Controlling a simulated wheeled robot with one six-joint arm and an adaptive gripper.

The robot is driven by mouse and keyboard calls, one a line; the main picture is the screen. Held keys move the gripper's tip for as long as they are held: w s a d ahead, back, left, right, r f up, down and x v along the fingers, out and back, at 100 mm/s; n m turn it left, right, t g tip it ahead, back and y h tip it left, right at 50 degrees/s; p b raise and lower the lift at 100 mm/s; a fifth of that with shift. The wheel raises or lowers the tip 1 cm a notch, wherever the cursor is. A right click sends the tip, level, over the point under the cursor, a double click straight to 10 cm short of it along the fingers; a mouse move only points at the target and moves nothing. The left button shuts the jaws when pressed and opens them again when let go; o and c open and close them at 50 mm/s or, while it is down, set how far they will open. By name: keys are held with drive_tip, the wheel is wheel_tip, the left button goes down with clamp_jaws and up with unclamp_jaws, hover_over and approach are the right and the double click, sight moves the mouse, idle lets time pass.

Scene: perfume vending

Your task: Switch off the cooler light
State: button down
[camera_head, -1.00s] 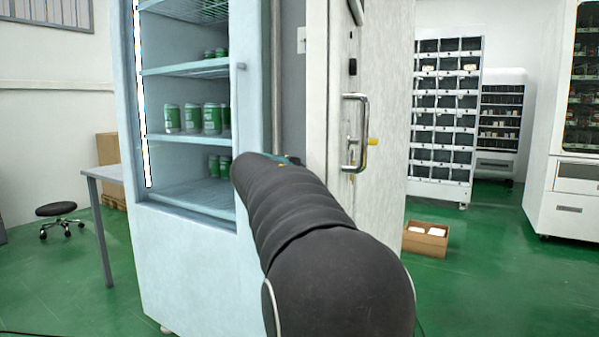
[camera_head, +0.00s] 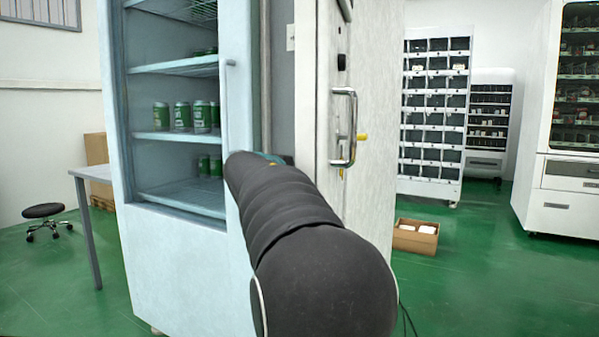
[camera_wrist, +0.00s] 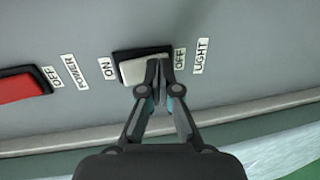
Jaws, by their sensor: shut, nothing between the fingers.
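The light switch (camera_wrist: 132,70) is a white rocker in a black frame. It sits between an ON label (camera_wrist: 107,67) on its left and an OFF label (camera_wrist: 180,60) on its right, with a LIGHT label (camera_wrist: 201,56) beyond. My gripper (camera_wrist: 158,64) is shut and empty, its tips over the OFF end of the rocker; whether they touch it I cannot tell. The cooler (camera_head: 175,260) stands left of centre in the head view, its inside dim with no lit strip showing. My arm hides the gripper and the switch there.
A red power switch (camera_wrist: 20,88) with its own labels is left of the light switch. A door with a metal handle (camera_head: 344,128) is right of my arm. A cardboard box (camera_head: 414,240) and a stool (camera_head: 43,211) stand on the green floor.

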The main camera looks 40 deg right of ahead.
drive_tip(key=s+a+f+b, duration=0.1)
drive_tip(key=s+a, duration=0.1)
drive_tip(key=a, duration=0.4)
drive_tip(key=s+a+f+b, duration=0.1)
drive_tip(key=s+a, duration=0.2)
drive_tip(key=a, duration=0.3)
drive_tip(key=shift+a+f, duration=0.15)
drive_tip(key=shift+a, duration=0.1)
drive_tip(key=s+a+f+m+g+y+p, duration=0.1)
drive_tip(key=s+a+f+y, duration=0.35)
drive_tip(key=f, duration=0.45)
drive_tip(key=s+a+f+m+g+y+p, duration=0.1)
drive_tip(key=s+a+f+y, duration=0.35)
drive_tip(key=f, duration=0.45)
drive_tip(key=s+a+f+m+t+y+p, duration=0.1)
drive_tip(key=s+a+y+p, duration=0.4)
drive_tip(key=s+a, duration=1)
drive_tip(key=shift+s+m+t+y+p, duration=0.3)
drive_tip(key=shift+s+m+y+p, duration=0.1)
drive_tip(key=shift+s+m+p, duration=0.45)
